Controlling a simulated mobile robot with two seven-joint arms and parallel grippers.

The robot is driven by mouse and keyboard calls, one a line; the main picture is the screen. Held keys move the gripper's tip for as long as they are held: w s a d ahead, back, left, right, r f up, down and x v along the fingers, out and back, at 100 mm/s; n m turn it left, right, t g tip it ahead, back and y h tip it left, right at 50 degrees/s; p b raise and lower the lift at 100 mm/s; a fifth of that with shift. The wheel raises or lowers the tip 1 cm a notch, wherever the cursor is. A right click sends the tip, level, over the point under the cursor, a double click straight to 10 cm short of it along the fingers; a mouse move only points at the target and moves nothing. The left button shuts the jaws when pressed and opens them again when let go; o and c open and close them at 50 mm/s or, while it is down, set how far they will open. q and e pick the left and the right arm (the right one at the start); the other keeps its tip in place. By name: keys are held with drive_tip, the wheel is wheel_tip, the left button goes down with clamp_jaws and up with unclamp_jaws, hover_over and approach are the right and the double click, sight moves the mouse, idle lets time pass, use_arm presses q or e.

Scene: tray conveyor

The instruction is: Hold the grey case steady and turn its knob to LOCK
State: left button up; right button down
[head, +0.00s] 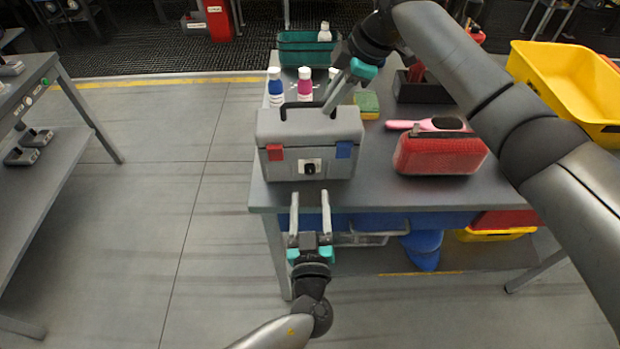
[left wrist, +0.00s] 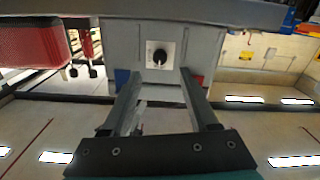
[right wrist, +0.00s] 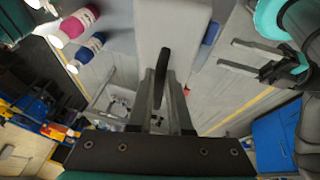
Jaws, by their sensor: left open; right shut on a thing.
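The grey case (head: 292,133) stands upright near the table's front left corner, with a red latch (head: 275,152) and a blue latch (head: 344,150) on its front. Its black knob (head: 310,168) sits on a white plate between them; it also shows in the left wrist view (left wrist: 160,57). I cannot read the plate's marks. My right gripper (head: 328,110) is shut on the case's black top handle (right wrist: 163,67). My left gripper (head: 310,193) is open and empty, in front of the case. In the left wrist view its fingertips (left wrist: 160,74) point at the knob, one on each side, apart from it.
A red case-like block (head: 440,153) with a pink brush (head: 430,125) stands to the right on the table (head: 375,195). Blue and pink bottles (head: 305,85), a sponge (head: 368,103) and a teal bin (head: 300,48) are behind the case. A yellow bin (head: 560,80) stands far right.

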sight(310, 173)
use_arm(q)
drive_tip(key=w, duration=0.6)
drive_tip(key=shift+w, duration=0.1)
drive_tip(key=shift+f, duration=0.1)
clamp_jaws()
idle(0.4)
